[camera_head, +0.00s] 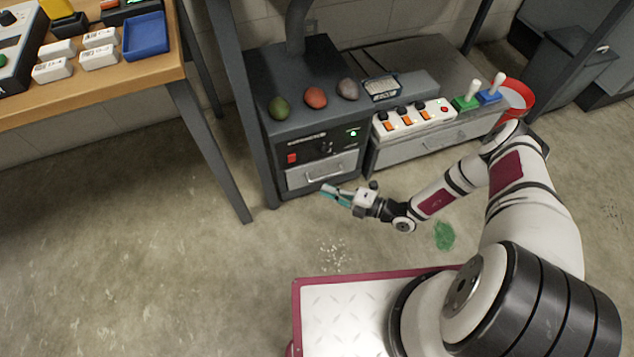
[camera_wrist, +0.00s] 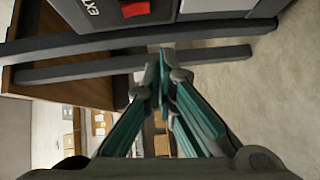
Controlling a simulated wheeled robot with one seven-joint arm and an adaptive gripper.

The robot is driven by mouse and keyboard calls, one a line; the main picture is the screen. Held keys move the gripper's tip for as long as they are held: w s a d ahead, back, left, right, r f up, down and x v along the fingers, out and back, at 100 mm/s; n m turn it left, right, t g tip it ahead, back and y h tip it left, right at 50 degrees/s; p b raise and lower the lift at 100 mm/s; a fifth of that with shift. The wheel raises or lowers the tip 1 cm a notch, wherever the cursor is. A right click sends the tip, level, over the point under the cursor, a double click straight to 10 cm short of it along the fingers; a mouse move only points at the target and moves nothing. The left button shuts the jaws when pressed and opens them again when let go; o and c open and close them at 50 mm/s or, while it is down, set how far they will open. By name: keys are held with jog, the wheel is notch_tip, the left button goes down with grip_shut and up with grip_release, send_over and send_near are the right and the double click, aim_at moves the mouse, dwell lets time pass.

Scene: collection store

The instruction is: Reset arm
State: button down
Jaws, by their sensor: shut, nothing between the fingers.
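My gripper (camera_head: 330,194) is in front of the dark cabinet (camera_head: 310,83), low near its drawer front, with its fingers pointing left. In the wrist view, its teal fingers (camera_wrist: 161,82) come together at the tips, with nothing between them. My arm bends from the lower right of the head view over to the gripper. The cabinet's red switch shows at the top of the wrist view (camera_wrist: 135,9). I cannot tell from these views how far the fingertips are from the cabinet front.
A green, a red and a grey lump lie on the cabinet top. A wooden table (camera_head: 150,68) with a blue tray (camera_head: 145,36) stands left. Floor (camera_head: 130,240) at left is clear.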

jog(key=shift+s+d, duration=0.25)
jog(key=shift+d, duration=0.15)
jog(key=shift+w, duration=0.1)
